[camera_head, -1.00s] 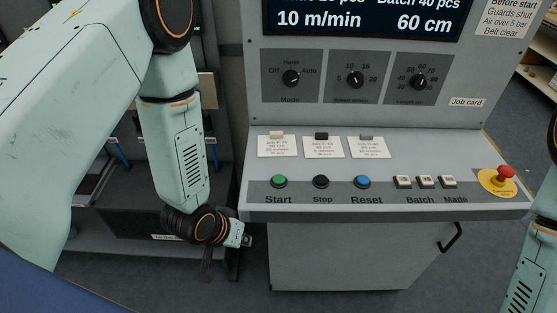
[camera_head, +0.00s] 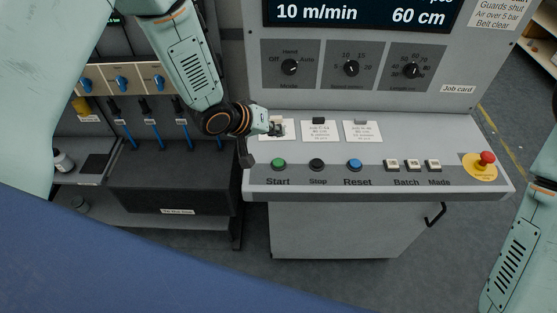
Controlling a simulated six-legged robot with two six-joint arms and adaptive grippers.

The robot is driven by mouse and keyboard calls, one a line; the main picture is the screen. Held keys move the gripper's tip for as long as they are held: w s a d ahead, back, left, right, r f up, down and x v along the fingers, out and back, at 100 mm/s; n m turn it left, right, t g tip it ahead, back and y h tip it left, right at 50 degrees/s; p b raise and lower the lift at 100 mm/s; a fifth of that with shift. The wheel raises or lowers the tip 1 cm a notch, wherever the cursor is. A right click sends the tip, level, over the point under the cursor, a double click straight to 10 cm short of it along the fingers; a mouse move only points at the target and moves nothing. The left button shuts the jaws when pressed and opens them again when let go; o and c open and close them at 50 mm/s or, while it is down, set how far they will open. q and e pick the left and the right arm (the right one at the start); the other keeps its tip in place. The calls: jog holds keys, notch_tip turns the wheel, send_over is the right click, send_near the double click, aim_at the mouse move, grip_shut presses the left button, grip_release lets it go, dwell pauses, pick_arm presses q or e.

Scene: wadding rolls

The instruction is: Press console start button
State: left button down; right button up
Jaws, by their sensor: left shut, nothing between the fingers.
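The green Start button (camera_head: 278,163) sits at the left end of the button row on the grey console (camera_head: 330,190), above its "Start" label. The black Stop button (camera_head: 316,164) and blue Reset button (camera_head: 354,165) are to its right. My left gripper (camera_head: 276,129) is shut and empty. In the picture it is above the Start button, over the leftmost white card (camera_head: 289,130) and partly covering it. I cannot tell its exact height over the panel. My right arm shows at the right edge, but its gripper is out of view.
Three dials, including the Mode dial (camera_head: 289,68), are on the upright panel behind. White Batch and Made keys (camera_head: 413,165) and a red emergency knob (camera_head: 487,158) lie right along the console. A dark box (camera_head: 170,180) stands left of the console.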

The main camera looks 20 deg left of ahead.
pick_arm(q)
jog(key=b, duration=0.5)
send_over(276, 164)
notch_tip(276, 164, down, 5)
jog(key=shift+r, duration=0.1)
jog(key=f+b, duration=0.1)
jog(key=f, duration=0.1)
jog(key=f+b, duration=0.1)
jog(key=shift+w+a+f, duration=0.1)
jog(key=shift+w+f, duration=0.1)
jog(key=shift+f, duration=0.15)
jog(key=shift+f+b, duration=0.3)
jog(key=shift+b, duration=0.15)
jog(key=shift+s+r, duration=0.1)
